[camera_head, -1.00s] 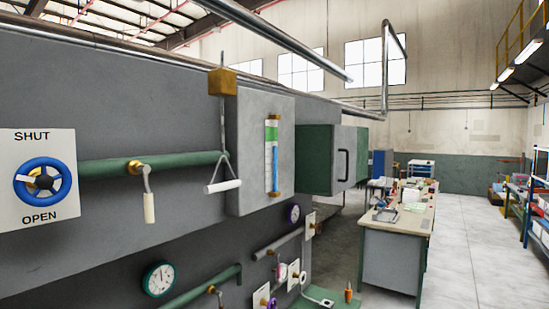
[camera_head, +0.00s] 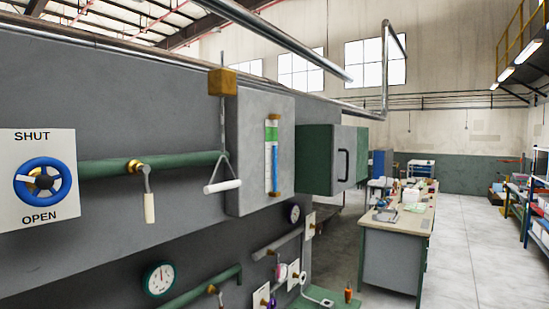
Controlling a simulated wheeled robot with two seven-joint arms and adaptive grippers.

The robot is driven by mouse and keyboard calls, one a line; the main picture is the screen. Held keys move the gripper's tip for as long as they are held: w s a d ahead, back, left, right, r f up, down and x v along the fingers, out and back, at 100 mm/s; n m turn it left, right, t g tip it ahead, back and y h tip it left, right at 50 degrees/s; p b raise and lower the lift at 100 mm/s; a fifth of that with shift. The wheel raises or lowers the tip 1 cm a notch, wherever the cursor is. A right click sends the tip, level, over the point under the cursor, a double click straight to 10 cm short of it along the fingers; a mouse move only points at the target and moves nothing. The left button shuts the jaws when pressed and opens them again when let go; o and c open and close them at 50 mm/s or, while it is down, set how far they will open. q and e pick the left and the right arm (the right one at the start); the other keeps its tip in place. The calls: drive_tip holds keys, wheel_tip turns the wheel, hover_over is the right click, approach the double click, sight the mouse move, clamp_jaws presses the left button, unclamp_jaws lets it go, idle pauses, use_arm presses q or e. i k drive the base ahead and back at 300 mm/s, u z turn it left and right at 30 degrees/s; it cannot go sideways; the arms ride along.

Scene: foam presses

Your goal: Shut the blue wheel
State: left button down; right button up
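The blue wheel (camera_head: 43,182) is at the left edge of the head view, mounted on a white plate (camera_head: 62,148) on the grey machine wall. The plate reads SHUT above the wheel and OPEN below it. The wheel has a brass hub and a white mark on its hub that points to the left, between the two words. A green pipe (camera_head: 105,167) leaves the plate to the right. Neither of my grippers shows in the view.
Right of the wheel, a brass valve with a white lever (camera_head: 149,207) hangs from the pipe, and a pull handle (camera_head: 222,186) hangs beyond it. A gauge (camera_head: 159,279) sits below. A workbench (camera_head: 392,240) stands farther right, with clear floor (camera_head: 460,250) beside it.

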sight(43, 181)
drive_tip(key=u, duration=1.25)
